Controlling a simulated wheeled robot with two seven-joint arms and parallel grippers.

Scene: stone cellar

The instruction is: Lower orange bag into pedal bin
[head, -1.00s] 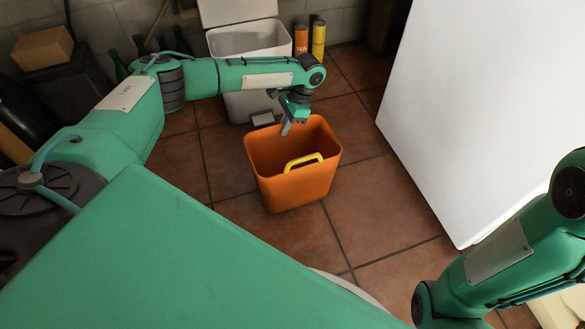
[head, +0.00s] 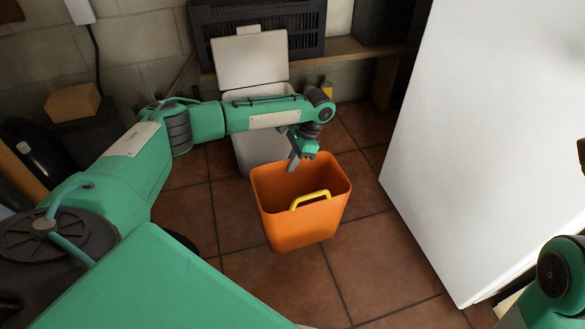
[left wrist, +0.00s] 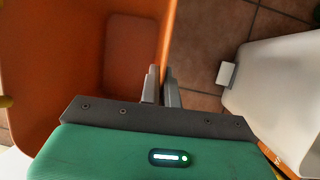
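The orange bag (head: 300,220) is an open-topped, box-shaped tote with a yellow handle (head: 310,198). It stands upright in front of the pedal bin. My left gripper (head: 293,163) is at its far rim, and in the left wrist view the fingers (left wrist: 161,78) are closed on the orange wall (left wrist: 60,75). Whether the bag's base touches the floor I cannot tell. The white pedal bin (head: 246,150) has its lid (head: 250,60) raised; my left arm hides much of its opening. The left wrist view shows the bin's pedal (left wrist: 226,74) at right. My right gripper is out of view.
A tall white panel (head: 470,140) stands to the right. A cardboard box (head: 72,102) is at left. Tiled floor (head: 375,260) is clear in front.

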